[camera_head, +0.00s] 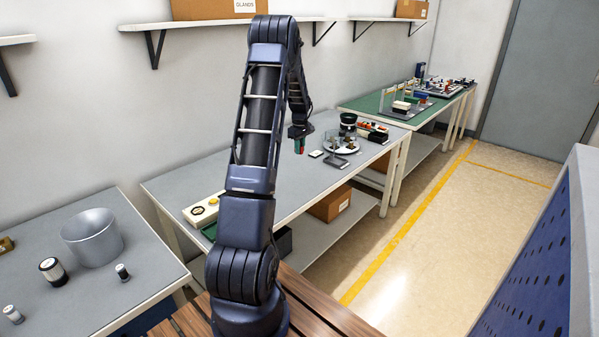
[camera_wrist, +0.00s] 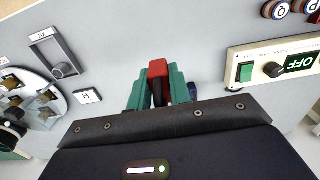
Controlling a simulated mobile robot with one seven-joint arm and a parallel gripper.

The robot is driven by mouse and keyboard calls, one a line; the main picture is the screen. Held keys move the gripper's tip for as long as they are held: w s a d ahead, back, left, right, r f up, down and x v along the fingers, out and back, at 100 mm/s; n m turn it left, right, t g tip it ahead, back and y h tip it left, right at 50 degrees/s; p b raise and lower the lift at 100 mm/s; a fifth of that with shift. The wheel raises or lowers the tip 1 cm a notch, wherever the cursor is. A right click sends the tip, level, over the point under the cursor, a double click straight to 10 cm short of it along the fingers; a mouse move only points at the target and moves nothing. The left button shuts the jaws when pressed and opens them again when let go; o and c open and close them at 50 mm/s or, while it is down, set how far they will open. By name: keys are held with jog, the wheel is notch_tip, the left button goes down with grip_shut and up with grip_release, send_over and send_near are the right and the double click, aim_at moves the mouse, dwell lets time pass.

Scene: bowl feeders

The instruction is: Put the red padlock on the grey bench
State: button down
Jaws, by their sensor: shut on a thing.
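My gripper (camera_head: 300,144) is above the middle grey bench (camera_head: 285,185). In the wrist view its green fingers (camera_wrist: 156,88) are closed on both sides of the red padlock (camera_wrist: 158,70). The padlock is red at its top, and its lower part is hidden between the fingers. In the head view only a small patch of red shows at the fingertips. The bench's pale grey top (camera_wrist: 200,40) shows behind the padlock in the wrist view. The padlock appears to be held above the bench; the exact gap cannot be told.
A round tray of parts (camera_head: 328,146), a stand (camera_head: 340,161) and a white tag (camera_head: 316,154) are right of my gripper. A control box (camera_head: 204,209) is at the bench's left end. A metal bowl (camera_head: 92,238) stands on another grey table. The bench's middle is largely clear.

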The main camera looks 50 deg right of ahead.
aim_at(300, 182)
notch_tip(300, 182, down, 15)
jog(key=shift+f, duration=0.15)
dwell(0.4)
jog(key=shift+f, duration=0.1)
jog(key=c, duration=1.3)
grip_release()
